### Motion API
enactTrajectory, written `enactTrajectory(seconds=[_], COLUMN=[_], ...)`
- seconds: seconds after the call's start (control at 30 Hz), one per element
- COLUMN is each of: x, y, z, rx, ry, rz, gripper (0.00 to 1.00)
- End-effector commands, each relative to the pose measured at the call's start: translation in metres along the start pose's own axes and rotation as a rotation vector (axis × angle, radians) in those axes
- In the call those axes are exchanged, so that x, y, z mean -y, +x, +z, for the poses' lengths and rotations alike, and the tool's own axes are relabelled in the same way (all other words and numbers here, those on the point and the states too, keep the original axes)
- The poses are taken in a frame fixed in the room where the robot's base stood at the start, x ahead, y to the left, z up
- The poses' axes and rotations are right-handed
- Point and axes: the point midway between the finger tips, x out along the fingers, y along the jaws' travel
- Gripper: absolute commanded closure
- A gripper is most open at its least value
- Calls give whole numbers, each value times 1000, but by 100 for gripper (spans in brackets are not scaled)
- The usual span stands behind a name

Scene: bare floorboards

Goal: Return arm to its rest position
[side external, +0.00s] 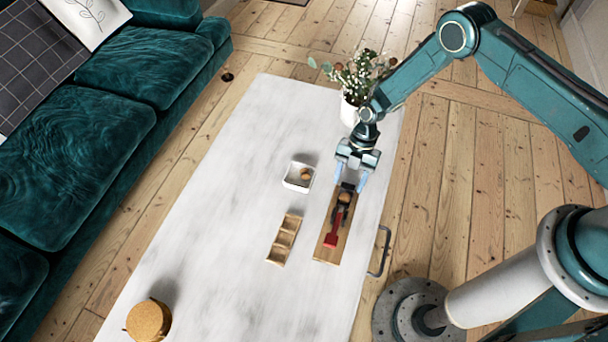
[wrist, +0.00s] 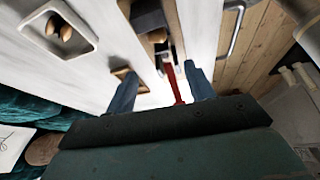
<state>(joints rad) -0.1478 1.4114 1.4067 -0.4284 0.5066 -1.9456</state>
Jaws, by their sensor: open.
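My arm reaches in from the right in the side external view. My gripper (side external: 351,181) points down above the far end of a wooden board (side external: 327,252) on the white table (side external: 230,215). Its two fingers are apart, with nothing visibly held between them. In the wrist view, the blue fingertips of my gripper (wrist: 160,90) are spread, and a red-handled tool (wrist: 176,84) shows between them, farther off. The red tool (side external: 332,238) lies on the board, together with a dark object (side external: 341,212) and a small brown item (side external: 345,197). The gap between gripper and board is hard to judge.
A white square dish (side external: 291,184) holding brown items stands left of the board. A wooden compartment tray (side external: 277,254) is nearer. A white vase with flowers (side external: 349,110) stands behind my gripper. A cork-lidded jar (side external: 148,320) is at lower left. A metal handle (side external: 386,250) sits by the table's right edge.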

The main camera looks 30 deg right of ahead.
Motion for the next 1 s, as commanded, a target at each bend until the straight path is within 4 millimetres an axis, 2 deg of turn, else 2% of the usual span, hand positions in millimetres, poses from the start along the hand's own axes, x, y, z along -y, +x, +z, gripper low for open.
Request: enactTrajectory(seconds=[0.33,0.53,0.67,1.0], x=[-1,-6,-12,-20], y=[-1,-21,-50,-153], z=[0,-1,-3,-18], rx=[2,18,40,117], ry=[2,38,94,321], rz=[1,11,27,90], gripper=[46,46,46,46])
